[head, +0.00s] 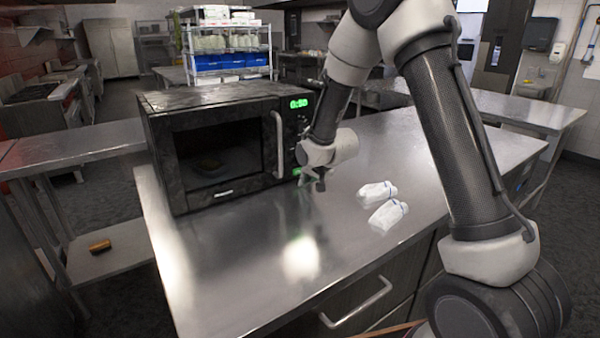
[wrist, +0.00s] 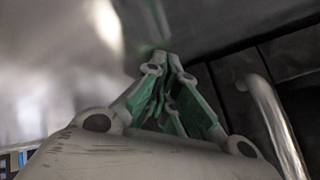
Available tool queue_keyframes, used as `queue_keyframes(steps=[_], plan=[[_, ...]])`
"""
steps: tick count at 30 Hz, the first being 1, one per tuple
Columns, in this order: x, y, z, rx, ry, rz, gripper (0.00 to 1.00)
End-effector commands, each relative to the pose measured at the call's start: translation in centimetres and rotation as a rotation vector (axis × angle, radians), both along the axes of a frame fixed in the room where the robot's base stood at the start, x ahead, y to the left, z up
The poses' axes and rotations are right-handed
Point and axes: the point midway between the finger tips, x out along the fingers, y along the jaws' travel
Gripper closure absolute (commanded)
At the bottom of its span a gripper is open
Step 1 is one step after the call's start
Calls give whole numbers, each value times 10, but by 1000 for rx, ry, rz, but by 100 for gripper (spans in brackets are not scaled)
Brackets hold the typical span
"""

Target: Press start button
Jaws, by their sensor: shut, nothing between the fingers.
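A dark microwave (head: 215,145) stands on the metal counter, its door closed and its display (head: 299,103) lit green with digits that look like 0:30. Something small sits inside, dimly seen through the door window. My gripper (head: 314,180) is at the lower part of the control panel, right of the door handle (head: 279,145). A green-lit start button (head: 297,171) shows just left of the fingers. Whether the tips touch the button cannot be told.
Two white bottle-like items (head: 382,205) lie on the metal counter (head: 250,260) right of my gripper. A drawer handle (head: 357,303) is on the counter's front. The counter's front left is clear. A small brown item (head: 100,246) lies on a low shelf at left.

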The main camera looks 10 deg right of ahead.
Motion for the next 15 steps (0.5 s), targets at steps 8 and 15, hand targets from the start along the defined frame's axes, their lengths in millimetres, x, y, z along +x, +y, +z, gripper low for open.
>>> queue_keyframes(steps=[8,15], plan=[[5,2,0,1,-1,0,100],[8,3,1,0,-1,0,100]])
